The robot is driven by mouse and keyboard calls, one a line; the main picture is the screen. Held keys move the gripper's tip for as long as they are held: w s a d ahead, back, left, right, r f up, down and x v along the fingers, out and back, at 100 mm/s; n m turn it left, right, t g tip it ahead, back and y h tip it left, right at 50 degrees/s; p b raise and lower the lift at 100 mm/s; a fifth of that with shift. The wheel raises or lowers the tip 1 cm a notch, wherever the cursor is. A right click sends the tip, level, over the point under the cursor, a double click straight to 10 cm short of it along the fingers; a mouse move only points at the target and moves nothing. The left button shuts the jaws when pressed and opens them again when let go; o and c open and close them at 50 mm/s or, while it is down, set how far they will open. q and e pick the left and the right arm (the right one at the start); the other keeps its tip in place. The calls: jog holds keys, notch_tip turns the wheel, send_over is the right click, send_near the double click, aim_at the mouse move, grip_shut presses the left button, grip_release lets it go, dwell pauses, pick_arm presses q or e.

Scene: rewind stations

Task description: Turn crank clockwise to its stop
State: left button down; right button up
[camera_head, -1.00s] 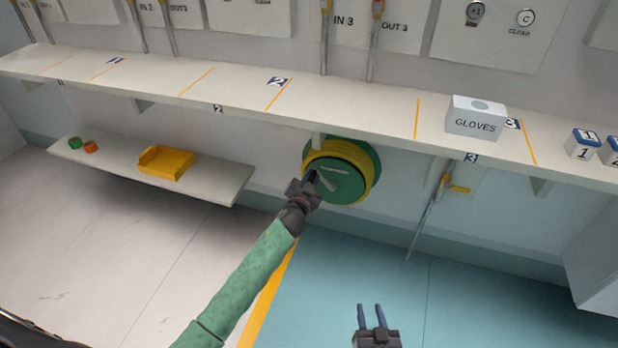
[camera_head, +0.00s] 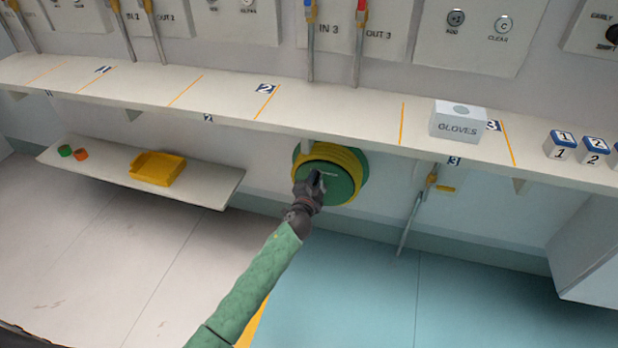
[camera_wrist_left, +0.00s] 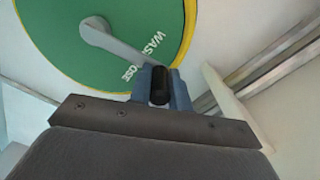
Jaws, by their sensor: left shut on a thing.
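A green hose reel (camera_head: 343,186) with a yellow hose wound around it hangs on the wall below the long shelf. Its grey crank arm shows in the left wrist view (camera_wrist_left: 112,42), running from the hub down and right to a dark handle knob (camera_wrist_left: 160,85). My left gripper (camera_head: 317,178) is in front of the reel's face; in the left wrist view its blue fingers (camera_wrist_left: 161,88) are shut on the knob from both sides. In the head view my gripper hides part of the crank. My right gripper is out of view.
The long shelf (camera_head: 230,112) runs above the reel, with a gloves box (camera_head: 458,122) on it. A lower shelf (camera_head: 215,188) at left holds a yellow tray (camera_head: 157,167). A yellow-handled pipe valve (camera_head: 431,180) is right of the reel. The floor is clear.

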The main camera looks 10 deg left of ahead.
pick_arm(q)
jog(key=d+f+m+p, duration=0.1)
jog(key=d+m, duration=0.5)
jog(key=m, duration=0.2)
jog(key=shift+s, duration=0.15)
jog(key=shift+f, duration=0.1)
dwell(0.4)
jog(key=c, duration=1.3)
grip_release()
jog(key=shift+d, duration=0.1)
jog(key=s, duration=0.7)
jog(key=shift+s, duration=0.4)
